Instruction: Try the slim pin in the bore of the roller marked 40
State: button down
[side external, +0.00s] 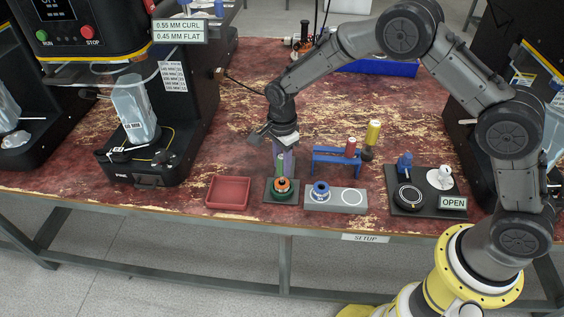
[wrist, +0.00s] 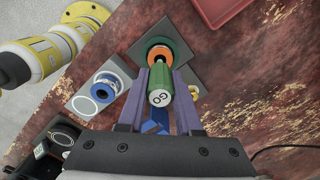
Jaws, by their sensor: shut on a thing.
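My gripper (wrist: 162,82) has purple fingers shut on a green pin (wrist: 159,78). The pin's pale end, lettered GO, faces the wrist camera. In the side view the pin (side external: 279,163) is upright above an orange-topped roller (side external: 282,184), which sits in a green holder on a dark square plate (side external: 271,198). The wrist view shows the pin's far end in line with the orange roller (wrist: 158,52); I cannot tell whether it is inside the bore. A blue roller (side external: 321,189) with a white band stands on a grey block (side external: 336,206). I cannot read 40 on either roller.
A red tray (side external: 228,192) lies left of the dark plate. Behind the rollers, a blue rack (side external: 331,157) carries a red pin (side external: 350,146); a yellow pin (side external: 373,133) stands near it. A dark board (side external: 417,209) with small parts and an OPEN sign is to the right.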

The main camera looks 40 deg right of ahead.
jog(key=shift+f, duration=1.5)
dwell(1.6)
jog(key=shift+r, duration=0.1)
dwell(0.7)
jog(key=shift+r, duration=2.45)
